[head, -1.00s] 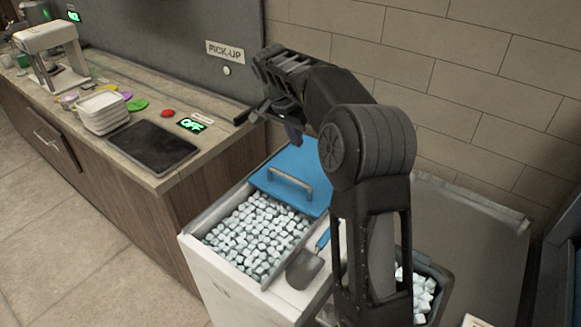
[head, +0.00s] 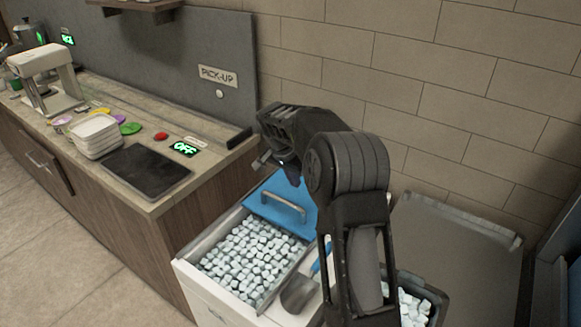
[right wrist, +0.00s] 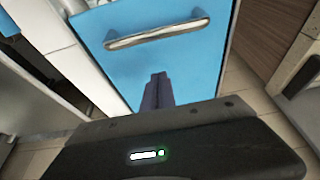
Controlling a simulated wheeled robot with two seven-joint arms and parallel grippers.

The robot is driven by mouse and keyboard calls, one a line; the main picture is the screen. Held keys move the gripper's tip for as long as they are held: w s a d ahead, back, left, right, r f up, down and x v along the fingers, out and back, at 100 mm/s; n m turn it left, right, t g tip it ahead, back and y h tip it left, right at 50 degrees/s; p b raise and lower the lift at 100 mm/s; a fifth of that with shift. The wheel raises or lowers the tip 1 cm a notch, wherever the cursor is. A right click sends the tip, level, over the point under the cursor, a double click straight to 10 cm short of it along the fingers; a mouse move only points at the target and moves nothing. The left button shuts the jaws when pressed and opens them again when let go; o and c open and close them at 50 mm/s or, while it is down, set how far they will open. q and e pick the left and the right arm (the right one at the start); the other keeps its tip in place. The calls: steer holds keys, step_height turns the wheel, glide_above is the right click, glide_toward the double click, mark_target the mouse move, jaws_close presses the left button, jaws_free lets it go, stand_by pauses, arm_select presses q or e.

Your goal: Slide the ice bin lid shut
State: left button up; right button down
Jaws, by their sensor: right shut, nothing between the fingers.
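The ice bin (head: 190,272) is a white chest with its front part open, showing ice cubes (head: 250,258). Its blue lid (head: 262,196) covers the back part, and a metal bar handle (head: 277,207) stands on it. The lid (right wrist: 185,65) and handle (right wrist: 157,38) also show in the right wrist view. My right gripper (head: 290,180) is shut and empty, above the back of the lid behind the handle. Its dark fingers (right wrist: 157,88) point at the lid in the wrist view, apart from the handle. Whether the fingertips touch the lid I cannot tell. My left gripper is out of view.
A scoop (head: 299,294) with a blue handle lies beside the ice opening. A second container of ice (head: 412,305) stands to the right, partly behind my arm. A counter (head: 175,195) with a black tray (head: 146,172) and stacked white containers (head: 96,137) is at left. A tiled wall is behind.

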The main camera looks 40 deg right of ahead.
steer(key=shift+x, duration=0.95)
steer(key=a, duration=0.1)
steer(key=s+a+p, duration=0.1)
steer(key=a, duration=0.1)
steer(key=shift+a, duration=0.25)
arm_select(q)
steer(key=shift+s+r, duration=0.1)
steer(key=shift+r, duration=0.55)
arm_select(e)
steer(key=shift+a+f, duration=0.15)
steer(key=shift+f, duration=0.1)
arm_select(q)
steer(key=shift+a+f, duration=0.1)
arm_select(e)
steer(key=shift+s+a, duration=0.1)
steer(key=shift+a, duration=0.05)
